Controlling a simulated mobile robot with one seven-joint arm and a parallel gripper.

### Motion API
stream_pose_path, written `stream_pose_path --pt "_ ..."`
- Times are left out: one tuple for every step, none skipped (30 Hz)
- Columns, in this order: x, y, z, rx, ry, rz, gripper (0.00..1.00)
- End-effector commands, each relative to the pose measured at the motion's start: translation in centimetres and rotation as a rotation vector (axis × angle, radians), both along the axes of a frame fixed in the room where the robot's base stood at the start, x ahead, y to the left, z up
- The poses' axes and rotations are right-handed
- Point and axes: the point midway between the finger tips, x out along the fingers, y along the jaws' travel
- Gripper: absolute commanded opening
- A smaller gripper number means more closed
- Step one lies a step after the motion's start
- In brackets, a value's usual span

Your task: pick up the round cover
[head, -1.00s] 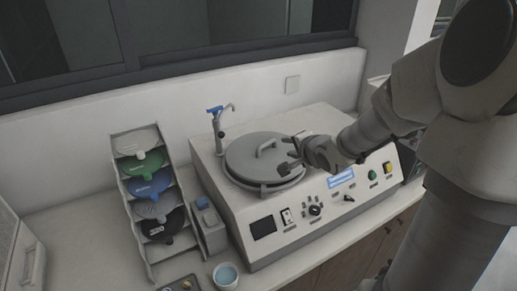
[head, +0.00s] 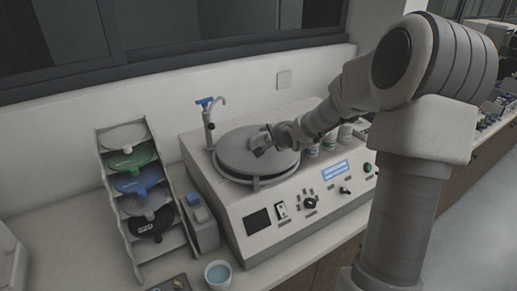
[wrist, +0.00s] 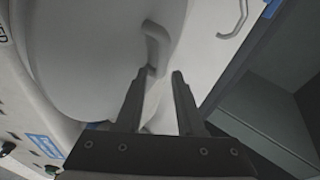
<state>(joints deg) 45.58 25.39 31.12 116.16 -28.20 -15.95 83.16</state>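The round cover (head: 240,162) is a grey disc lying on top of the press (head: 250,205). In the wrist view the cover (wrist: 90,50) fills the upper left, with its bar handle (wrist: 158,42) just ahead of the fingertips. My gripper (head: 262,146) is over the cover in the head view and hides the handle there. In the wrist view my gripper (wrist: 160,73) is open, with a gap between its two fingers. The handle's near end is close to the left finger; I cannot tell whether they touch.
A tap with a blue top (head: 207,118) stands behind the cover. A rack (head: 118,215) of several coloured discs stands left of the press. A cup of blue liquid (head: 218,273) is at the front.

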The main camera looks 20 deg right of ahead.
Motion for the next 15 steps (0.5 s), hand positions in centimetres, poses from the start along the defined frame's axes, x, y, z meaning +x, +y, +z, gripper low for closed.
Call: stream_pose_path --pt "0.3 0.1 -0.2 0.000 0.000 0.001 0.37" --pt "0.5 0.2 -0.2 0.000 0.000 0.002 0.37" --pt "0.8 0.3 -0.4 0.000 0.000 0.002 0.37" --pt "1.1 0.4 -0.6 -0.001 0.000 0.003 0.37" --pt "1.4 0.5 -0.8 -0.001 0.001 0.005 0.37" --pt "1.9 0.5 -1.0 0.000 0.000 0.004 0.37" --pt "2.2 0.6 -1.1 -0.001 0.000 0.004 0.37" --pt "2.4 0.7 -1.3 0.000 0.000 0.004 0.37" --pt "2.8 0.7 -1.5 0.000 0.000 0.004 0.37" --pt "3.2 0.7 -1.7 0.000 0.000 0.002 0.37" --pt "3.5 0.7 -1.9 0.001 0.000 0.003 0.37" --pt "3.8 0.6 -2.1 0.000 0.000 0.002 0.37" --pt "4.0 0.6 -2.2 0.000 0.000 0.001 0.37" --pt "4.2 0.6 -2.3 0.000 0.000 0.001 0.37" --pt "4.3 0.6 -2.4 0.000 -0.001 0.002 0.37"
